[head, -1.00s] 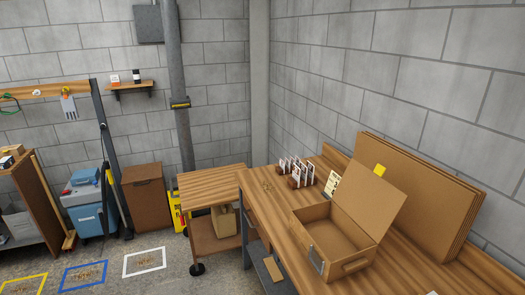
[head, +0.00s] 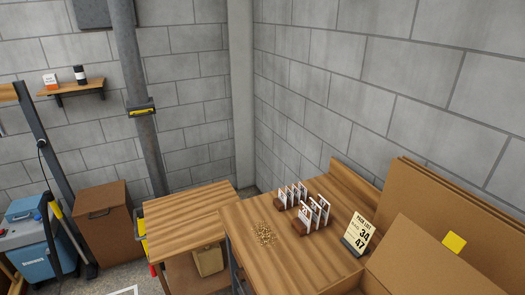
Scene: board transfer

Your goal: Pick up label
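Several white label cards with dark print stand upright in two brown holders on the wooden workbench (head: 285,262) in the head view. The front row of labels (head: 319,210) is nearer, and the back row of labels (head: 293,193) stands behind it to the left. The print on the cards is too small to read. A cream pick list sign (head: 357,232) to their right shows 34 and 47. Neither of my grippers is in view.
A cardboard box's raised flap (head: 425,262) with a yellow square (head: 454,243) stands at right, before stacked cardboard sheets (head: 480,225). Small golden bits (head: 264,234) lie on the bench. A wooden-topped cart (head: 185,218) adjoins it at left. The bench's front middle is clear.

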